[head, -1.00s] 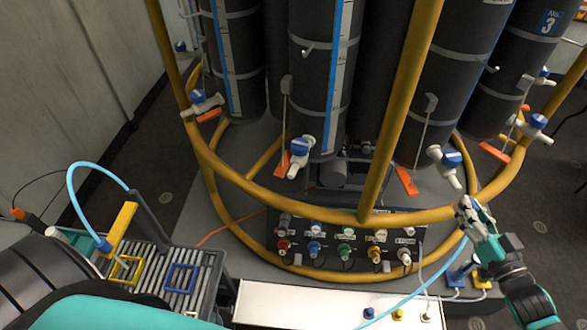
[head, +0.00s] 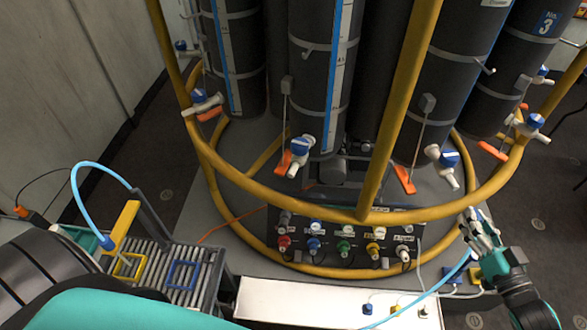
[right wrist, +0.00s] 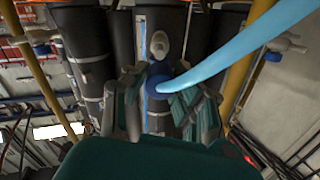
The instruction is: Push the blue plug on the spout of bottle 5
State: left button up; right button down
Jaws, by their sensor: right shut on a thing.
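My right gripper (head: 476,228) is at the right of the head view, outside the yellow ring and below a blue-handled white spout (head: 447,168). It is shut on a dark blue plug (right wrist: 158,84) with a light blue hose, seen between the fingers in the right wrist view. The plug is apart from that spout in the head view. Beyond it in the wrist view is a pale spout (right wrist: 160,46) on a dark bottle. My left gripper cannot be made out.
The yellow tube frame (head: 300,203) rings the bottles, with an upright post in front. A panel of coloured connectors (head: 345,262) stands low in the middle. A white box top (head: 290,297) carries small plugs. A slatted rack (head: 190,250) is at left. Floor is clear at far right.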

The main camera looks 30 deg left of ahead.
jog(key=s+a+r+m+t+h+b, duration=0.1)
jog(key=s+a+h+b, duration=0.1)
jog(key=s+a, duration=0.8)
jog(key=s+d+r+m+t+h+b, duration=0.1)
jog(key=s+d+r+m+t+h, duration=0.1)
jog(key=s+d+m+h, duration=0.4)
jog(key=s+d+r+h, duration=0.1)
jog(key=s+d+h, duration=0.1)
jog(key=d, duration=0.1)
jog(key=shift+s+d, duration=0.2)
jog(key=shift+d, duration=0.15)
